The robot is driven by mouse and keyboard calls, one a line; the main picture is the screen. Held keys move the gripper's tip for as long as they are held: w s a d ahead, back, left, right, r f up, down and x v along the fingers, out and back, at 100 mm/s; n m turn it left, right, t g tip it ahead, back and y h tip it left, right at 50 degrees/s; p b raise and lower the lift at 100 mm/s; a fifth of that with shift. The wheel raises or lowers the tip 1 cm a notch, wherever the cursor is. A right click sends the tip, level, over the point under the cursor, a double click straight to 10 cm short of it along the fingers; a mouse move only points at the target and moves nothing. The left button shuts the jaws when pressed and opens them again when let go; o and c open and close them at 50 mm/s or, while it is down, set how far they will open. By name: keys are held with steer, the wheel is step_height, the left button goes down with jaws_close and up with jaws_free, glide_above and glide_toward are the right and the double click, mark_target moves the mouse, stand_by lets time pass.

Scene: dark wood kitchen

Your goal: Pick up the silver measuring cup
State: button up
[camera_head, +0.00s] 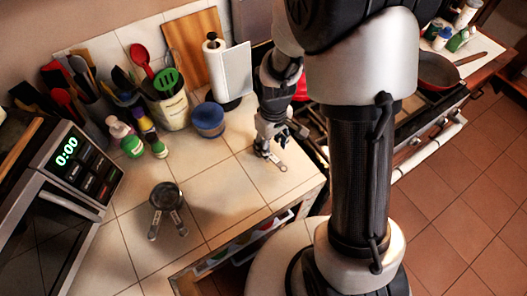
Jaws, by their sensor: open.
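A dark silvery metal cup (166,196) sits on the tiled counter (225,185), left of my arm. Two handle-like strips extend from it toward the front. It looks like a measuring cup, perhaps more than one nested together. My gripper (268,153) is open, low over the counter to the right of and behind the cup, clearly apart from it. A small silver flat piece (282,168) shows at the fingertips; I cannot tell whether it is a separate thing or what it is. The view does not show anything held between the fingers.
A blue bowl (208,120), paper towel roll (230,72), utensil crock (172,108) and several bottles (128,138) stand behind the cup. A microwave (75,190) is at left. An open drawer (238,248) is below the counter's front edge. A frying pan (438,72) is at right.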

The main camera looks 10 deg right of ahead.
mark_target(271, 155)
step_height(271, 155, down, 4)
steer(key=shift+a+r+b, duration=0.1)
steer(key=shift+a+b, duration=0.05)
steer(key=shift+b, duration=0.4)
steer(key=shift+c, duration=0.3)
jaws_close()
